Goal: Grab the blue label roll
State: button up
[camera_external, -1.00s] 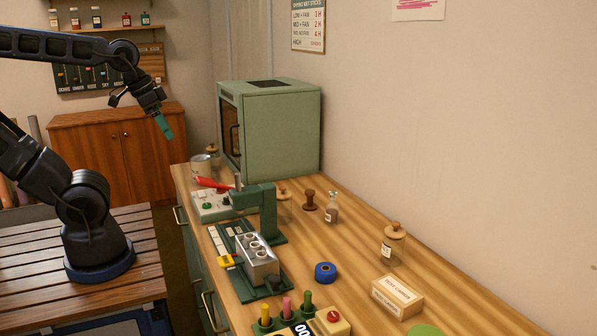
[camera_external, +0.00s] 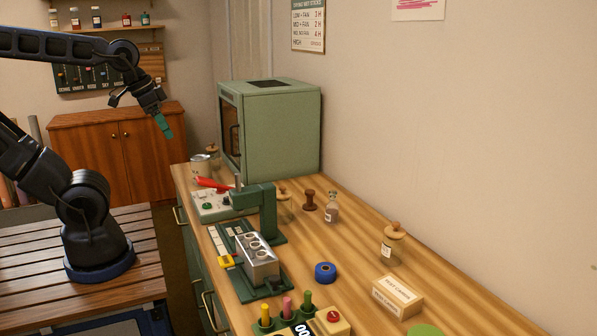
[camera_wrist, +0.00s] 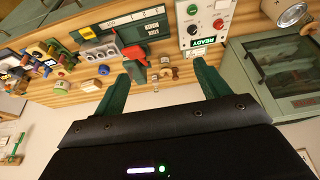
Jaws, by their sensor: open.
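The blue label roll (camera_external: 325,272) is a short blue ring lying flat on the wooden bench in the external view, right of the metal block with round holes. In the wrist view a small blue round thing (camera_wrist: 103,70) looks like the same roll, left of the fingers. My gripper (camera_external: 163,126) is high at the left, over the gap beside the bench's far end, well away from the roll. In the wrist view its green fingers (camera_wrist: 160,76) are apart with nothing held between them.
A green press (camera_external: 268,212) and the metal block (camera_external: 259,262) stand left of the roll. Colored sticks (camera_external: 287,307) stand in front, and a card box (camera_external: 398,296) and lidded jar (camera_external: 393,246) to the right. A large green cabinet (camera_external: 283,130) fills the bench's back.

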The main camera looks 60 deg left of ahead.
jog(key=w+d+f+m, duration=0.1)
jog(key=w+d+m, duration=0.3)
jog(key=w, duration=0.5)
jog(key=m+g+h, duration=0.4)
jog(key=m+h, duration=0.1)
jog(key=m, duration=0.8)
send_near(326, 268)
jog(key=shift+y, duration=0.3)
jog(key=shift+x, duration=4.4)
jog(key=shift+d, duration=0.1)
jog(key=c, duration=1.1)
jog(key=shift+r, duration=0.15)
